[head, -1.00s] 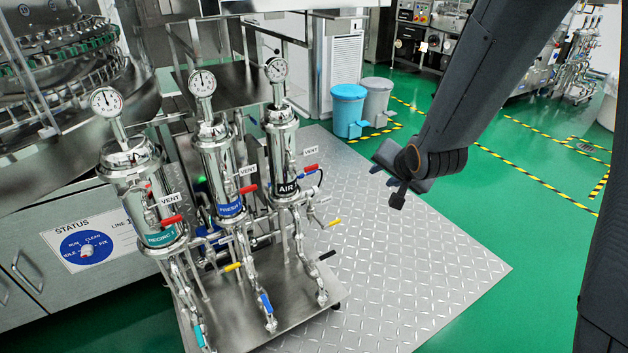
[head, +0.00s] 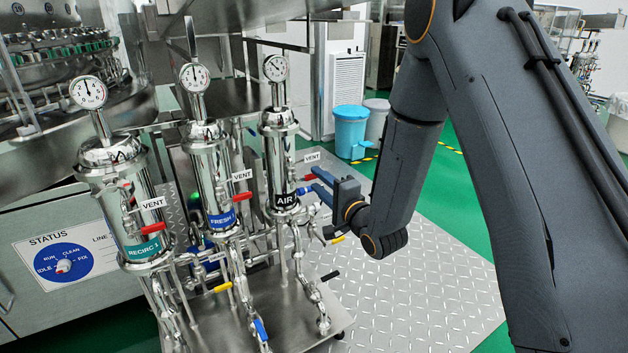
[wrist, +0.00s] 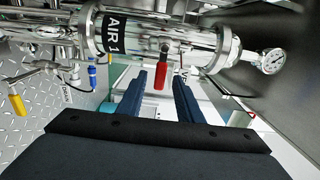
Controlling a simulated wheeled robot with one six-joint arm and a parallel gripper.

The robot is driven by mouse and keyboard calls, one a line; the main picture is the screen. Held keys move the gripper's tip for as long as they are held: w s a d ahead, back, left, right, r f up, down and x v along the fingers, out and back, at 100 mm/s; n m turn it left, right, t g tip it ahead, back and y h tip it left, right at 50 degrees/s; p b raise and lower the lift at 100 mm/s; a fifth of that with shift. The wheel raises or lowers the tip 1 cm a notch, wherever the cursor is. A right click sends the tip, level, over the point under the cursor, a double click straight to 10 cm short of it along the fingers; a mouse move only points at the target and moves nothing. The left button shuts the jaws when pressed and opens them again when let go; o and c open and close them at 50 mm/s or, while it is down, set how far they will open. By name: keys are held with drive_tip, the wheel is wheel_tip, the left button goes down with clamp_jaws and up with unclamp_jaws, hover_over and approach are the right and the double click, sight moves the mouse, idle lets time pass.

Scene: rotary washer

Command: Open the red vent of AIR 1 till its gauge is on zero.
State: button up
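The AIR 1 housing (head: 281,160) is a shiny steel cylinder with a black label, rightmost of three in the head view. It lies sideways across the top of the wrist view (wrist: 170,38). Its red vent handle (wrist: 160,77) shows between my finger lines in the wrist view; in the head view it (head: 311,177) sits beside my fingertips. My gripper (wrist: 160,85) is open, with a gap between its blue fingers; contact with the handle cannot be told. The AIR gauge (head: 275,68) has its needle toward upper left; it also shows in the wrist view (wrist: 272,61), too small to read.
The FRESH housing (head: 212,175) and RECIRC 1 housing (head: 128,205) stand to the left, each with a red vent handle. A yellow-handled valve (wrist: 16,103) and a blue-handled one (wrist: 92,76) are near AIR. A blue bin (head: 350,130) stands behind on the floor.

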sight(315, 177)
drive_tip(key=shift+b+x, duration=0.35)
drive_tip(key=shift+x, duration=1.45)
drive_tip(key=shift+d, duration=0.1)
clamp_jaws()
